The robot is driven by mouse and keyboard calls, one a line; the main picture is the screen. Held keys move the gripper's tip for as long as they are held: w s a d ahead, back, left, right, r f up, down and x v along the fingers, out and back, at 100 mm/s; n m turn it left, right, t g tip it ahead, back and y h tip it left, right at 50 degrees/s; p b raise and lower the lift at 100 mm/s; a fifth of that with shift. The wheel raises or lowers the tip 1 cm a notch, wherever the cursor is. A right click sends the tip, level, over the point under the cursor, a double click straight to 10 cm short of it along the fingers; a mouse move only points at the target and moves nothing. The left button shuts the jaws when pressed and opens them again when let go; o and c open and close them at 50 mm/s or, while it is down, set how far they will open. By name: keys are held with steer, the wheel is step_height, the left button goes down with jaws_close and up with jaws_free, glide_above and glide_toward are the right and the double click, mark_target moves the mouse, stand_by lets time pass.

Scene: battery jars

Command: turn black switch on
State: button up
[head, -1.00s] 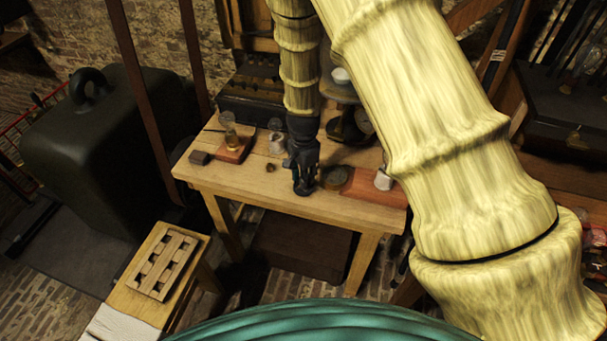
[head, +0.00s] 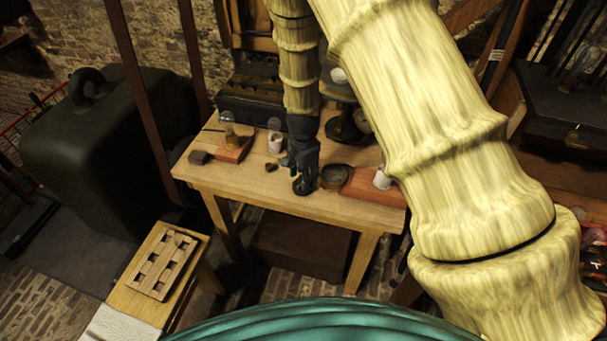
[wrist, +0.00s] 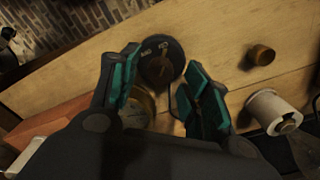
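The black switch (head: 303,185) is a round black disc on the wooden table, close to its front edge. In the wrist view the black switch (wrist: 161,62) shows pale lettering and a small brownish lever at its middle; the lettering is too blurred to read surely. My gripper (wrist: 162,88) is open, its two teal-padded fingers apart with nothing between them. The disc lies just beyond the fingertips in that view, and I cannot tell whether they touch it. In the head view my gripper (head: 302,160) hangs just behind the switch.
A round brass-rimmed piece (head: 334,177) sits right beside the switch, next to a reddish board (head: 372,190) with a white jar (head: 382,179). A small brass knob (wrist: 262,55) and a white spool-like jar (wrist: 270,111) stand nearby. The table front (head: 250,196) is clear.

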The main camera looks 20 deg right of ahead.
step_height(320, 180, up, 12)
stand_by(0.8)
